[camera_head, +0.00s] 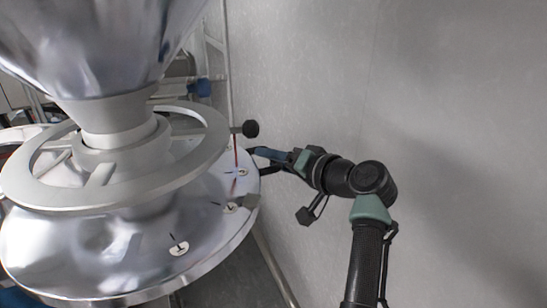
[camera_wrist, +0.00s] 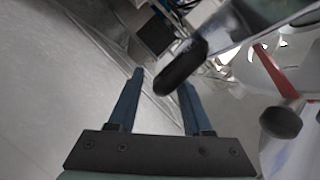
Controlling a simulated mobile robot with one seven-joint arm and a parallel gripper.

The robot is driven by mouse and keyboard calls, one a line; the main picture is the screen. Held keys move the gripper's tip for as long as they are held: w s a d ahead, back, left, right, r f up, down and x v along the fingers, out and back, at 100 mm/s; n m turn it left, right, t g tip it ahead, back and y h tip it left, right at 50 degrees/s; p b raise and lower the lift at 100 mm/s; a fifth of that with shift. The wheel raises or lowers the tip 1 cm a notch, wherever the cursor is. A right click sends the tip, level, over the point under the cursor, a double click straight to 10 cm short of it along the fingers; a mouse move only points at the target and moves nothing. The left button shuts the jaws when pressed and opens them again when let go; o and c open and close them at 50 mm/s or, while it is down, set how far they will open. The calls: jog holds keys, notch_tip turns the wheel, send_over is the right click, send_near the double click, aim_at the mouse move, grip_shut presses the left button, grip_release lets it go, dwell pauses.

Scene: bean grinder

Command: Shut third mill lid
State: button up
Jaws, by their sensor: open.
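The mill is a large shiny metal machine with a round disc (camera_head: 110,255) under a pale ring (camera_head: 40,195). Small white round fittings with dark pins (camera_head: 179,248) sit along its rim. I cannot tell which part is the third lid. A black knob (camera_head: 251,129) stands out at the disc's right, beside a thin red rod (camera_head: 236,152). My gripper (camera_head: 262,160) is at the disc's right edge. In the wrist view, my gripper (camera_wrist: 162,88) has two blue fingers spread apart with nothing gripped. A black rounded handle end (camera_wrist: 180,68) lies just beyond the fingertips, nearer the right finger.
A metal hopper (camera_head: 95,40) rises above the disc. A plain grey wall (camera_head: 450,90) fills the right side. In the wrist view, a second black knob (camera_wrist: 281,122) and a red strip (camera_wrist: 272,70) lie to the right of the fingers.

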grip_shut()
dwell(1.4)
